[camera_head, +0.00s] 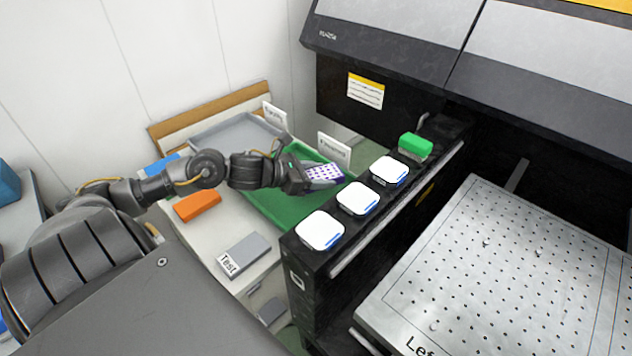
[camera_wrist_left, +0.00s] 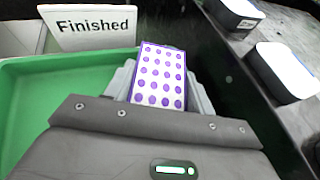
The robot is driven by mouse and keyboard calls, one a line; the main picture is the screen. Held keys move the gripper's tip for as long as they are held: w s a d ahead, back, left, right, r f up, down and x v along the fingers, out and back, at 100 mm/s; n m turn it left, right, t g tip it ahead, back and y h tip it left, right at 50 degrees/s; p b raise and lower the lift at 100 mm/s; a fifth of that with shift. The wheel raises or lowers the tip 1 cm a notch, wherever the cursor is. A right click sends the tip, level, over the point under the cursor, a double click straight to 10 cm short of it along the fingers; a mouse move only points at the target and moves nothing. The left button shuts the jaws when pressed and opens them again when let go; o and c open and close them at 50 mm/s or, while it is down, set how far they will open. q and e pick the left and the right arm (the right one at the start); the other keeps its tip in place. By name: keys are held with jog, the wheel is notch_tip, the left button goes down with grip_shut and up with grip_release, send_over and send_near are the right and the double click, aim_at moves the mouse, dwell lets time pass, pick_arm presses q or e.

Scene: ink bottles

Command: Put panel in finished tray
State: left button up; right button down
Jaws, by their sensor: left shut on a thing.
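The panel (camera_head: 324,174) is a small white plate with rows of purple dots. My left gripper (camera_head: 308,177) is shut on it and holds it over the right part of the green tray (camera_head: 262,206). In the left wrist view the panel (camera_wrist_left: 158,76) sticks out beyond the gripper, its dotted face towards the camera. The green tray (camera_wrist_left: 60,95) shows to the left there, with a white sign reading "Finished" (camera_wrist_left: 95,27) behind it. My right gripper is not in view.
A grey tray (camera_head: 235,128) stands behind the green one. White-topped bottles (camera_head: 357,198) and a green block (camera_head: 415,145) line the black machine ledge just right of the gripper. An orange block (camera_head: 197,206) and a grey "Test" box (camera_head: 244,254) lie on the table.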

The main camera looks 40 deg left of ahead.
aim_at(318, 193)
pick_arm(q)
jog(key=shift+s+f, duration=0.1)
jog(key=shift+f, duration=1.85)
jog(key=shift+f, duration=0.25)
jog(key=o, duration=0.8)
jog(key=shift+r, duration=0.1)
